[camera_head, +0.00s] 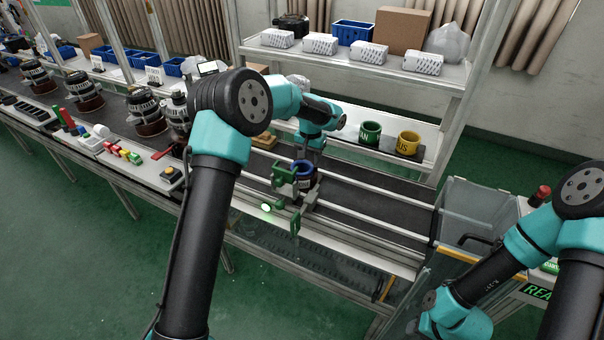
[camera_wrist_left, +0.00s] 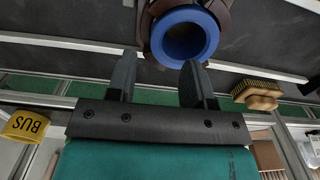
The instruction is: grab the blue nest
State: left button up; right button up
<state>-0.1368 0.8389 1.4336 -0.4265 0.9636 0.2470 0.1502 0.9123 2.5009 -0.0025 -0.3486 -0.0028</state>
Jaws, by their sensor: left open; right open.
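The blue nest (camera_head: 303,168) is a round ring-like cup. It sits in a holder between green clamp blocks (camera_head: 284,176) on the line's rails. In the left wrist view the blue nest (camera_wrist_left: 185,37) shows its open round top, with a dark brown holder around it. My left gripper (camera_wrist_left: 160,72) is open and empty, its two dark fingers pointing toward the nest. The nest lies just past the fingertips, nearer the right finger, and is not between them. In the head view the left gripper (camera_head: 313,150) is above the nest, partly hidden. My right gripper is out of frame.
A green cup (camera_head: 370,132) and a yellow cup (camera_head: 408,142) stand on the lower shelf behind; the yellow one reads BUS in the left wrist view. A grey bin (camera_head: 467,215) is at right. The belt right of the nest is clear.

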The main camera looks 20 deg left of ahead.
aim_at(311, 169)
pick_arm(q)
jog(key=shift+d+f, duration=0.15)
jog(key=shift+f, duration=2.45)
jog(key=shift+c, duration=0.3)
grip_shut()
